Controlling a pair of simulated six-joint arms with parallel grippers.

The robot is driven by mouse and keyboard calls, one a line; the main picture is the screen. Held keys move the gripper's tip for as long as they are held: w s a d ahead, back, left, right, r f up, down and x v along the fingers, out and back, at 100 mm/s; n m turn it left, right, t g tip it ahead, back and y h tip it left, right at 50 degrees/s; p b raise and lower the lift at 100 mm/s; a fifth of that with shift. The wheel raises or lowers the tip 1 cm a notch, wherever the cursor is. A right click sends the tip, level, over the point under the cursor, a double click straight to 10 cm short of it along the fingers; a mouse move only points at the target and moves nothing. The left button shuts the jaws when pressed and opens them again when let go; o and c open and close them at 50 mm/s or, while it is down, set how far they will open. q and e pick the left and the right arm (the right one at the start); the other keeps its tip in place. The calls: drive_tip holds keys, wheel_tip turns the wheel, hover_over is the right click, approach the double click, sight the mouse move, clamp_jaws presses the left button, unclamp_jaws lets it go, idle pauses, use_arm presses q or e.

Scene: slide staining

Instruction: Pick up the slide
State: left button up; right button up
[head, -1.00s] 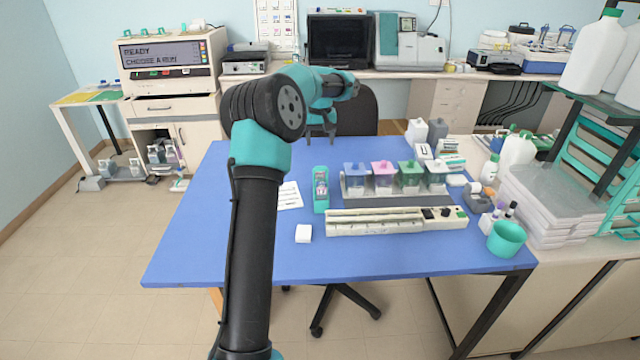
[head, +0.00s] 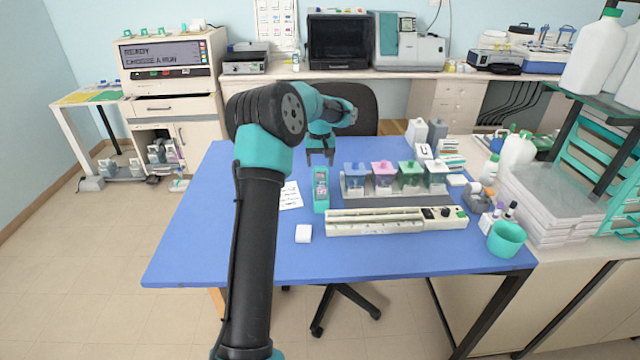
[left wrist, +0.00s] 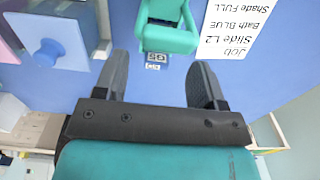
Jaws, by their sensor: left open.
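A teal upright holder (head: 321,190) stands on the blue table, left of the row of staining jars. It also shows at the top of the left wrist view (left wrist: 168,38), with a small white label (left wrist: 157,59) at its near edge. I cannot make out a separate slide clearly; the holder's contents are too small to tell. My left gripper (head: 320,157) is open and empty, just behind and above the holder. In the left wrist view its fingers (left wrist: 160,72) are spread apart, with the label between and beyond their tips. My right gripper is not in view.
A printed card (head: 289,195) reading "Slide L2, Bath BLUE, Shade FULL" lies left of the holder. Blue (head: 356,178), pink (head: 382,175) and green jars (head: 410,175) stand close on its right. A long white device (head: 375,222) and a white block (head: 303,233) lie in front.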

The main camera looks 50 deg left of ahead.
use_arm(q)
wheel_tip(320, 180, down, 4)
drive_tip(key=shift+f, duration=0.1)
idle(0.5)
drive_tip(key=c, duration=1)
wheel_tip(320, 180, up, 18)
drive_tip(key=shift+r, duration=0.1)
drive_tip(key=shift+d, duration=0.1)
idle(0.6)
